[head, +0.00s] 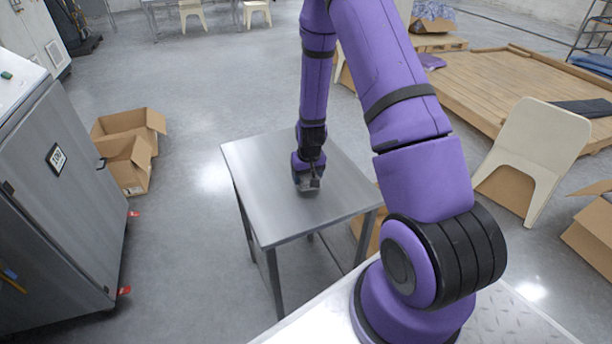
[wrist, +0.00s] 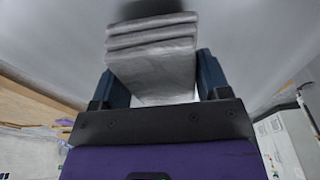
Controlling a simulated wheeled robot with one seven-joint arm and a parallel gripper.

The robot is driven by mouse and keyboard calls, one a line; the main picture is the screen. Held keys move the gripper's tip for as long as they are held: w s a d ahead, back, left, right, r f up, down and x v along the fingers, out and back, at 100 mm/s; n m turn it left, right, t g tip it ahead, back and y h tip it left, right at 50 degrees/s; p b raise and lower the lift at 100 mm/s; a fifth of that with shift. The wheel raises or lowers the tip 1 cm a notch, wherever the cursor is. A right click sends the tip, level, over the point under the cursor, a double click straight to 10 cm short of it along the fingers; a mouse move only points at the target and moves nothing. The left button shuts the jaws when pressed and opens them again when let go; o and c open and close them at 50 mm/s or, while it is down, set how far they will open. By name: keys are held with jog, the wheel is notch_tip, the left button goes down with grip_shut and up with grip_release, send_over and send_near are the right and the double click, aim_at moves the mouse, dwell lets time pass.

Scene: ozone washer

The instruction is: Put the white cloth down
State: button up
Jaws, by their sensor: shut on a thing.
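The white cloth (wrist: 152,62) shows in the wrist view as a folded, layered, pale grey-white bundle between the two dark blue fingers of my gripper (wrist: 160,78). My gripper is shut on it. In the head view my gripper (head: 308,181) points down over the middle of a metal table (head: 262,165), close to its top. A small grey shape at the fingers there is too small to tell apart clearly. I cannot tell whether the cloth touches the table top.
The table top around my gripper is bare. A grey metal cabinet (head: 62,190) stands at the left, with open cardboard boxes (head: 128,150) behind it. A cream chair (head: 535,150) and a wooden platform (head: 515,85) are at the right. Grey floor lies between the cabinet and the table.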

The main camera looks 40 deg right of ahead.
jog(key=shift+f, duration=1.15)
jog(key=shift+f, duration=0.1)
jog(key=o, duration=1)
